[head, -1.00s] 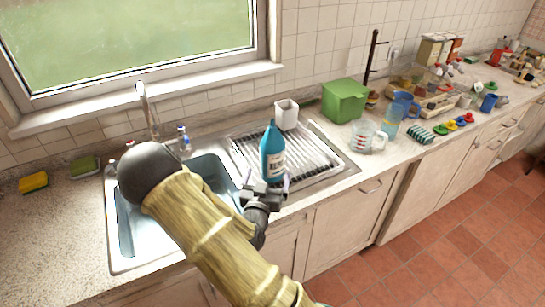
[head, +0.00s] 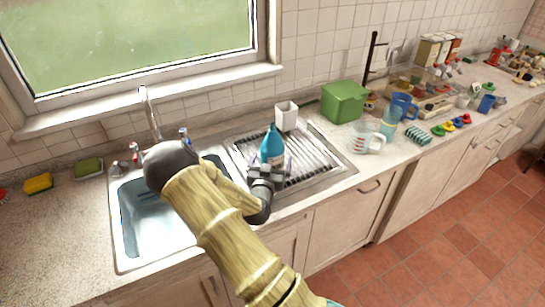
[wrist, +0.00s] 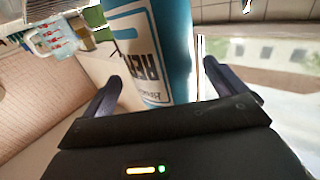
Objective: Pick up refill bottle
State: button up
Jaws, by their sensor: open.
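The refill bottle (head: 272,144) is blue with a white label and a narrow top. It stands upright on the left part of the metal drainboard (head: 322,165) beside the sink. My gripper (head: 268,168) is directly in front of it and hides its lower part in the head view. In the wrist view the bottle (wrist: 168,50) stands between the two spread fingers of my gripper (wrist: 160,85), with its label facing the camera. The fingers are open, with gaps visible on both sides.
The sink (head: 150,220) is left of the drainboard. A white cup (head: 286,116) stands behind the bottle, and a green box (head: 343,102) is behind to the right. A measuring jug (head: 366,136) and blue-green glass (head: 390,121) stand farther right. The window sill is behind the sink.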

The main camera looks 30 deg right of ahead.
jog(key=shift+p+x, duration=0.3)
jog(key=shift+x, duration=1.2)
jog(key=c, duration=1.3)
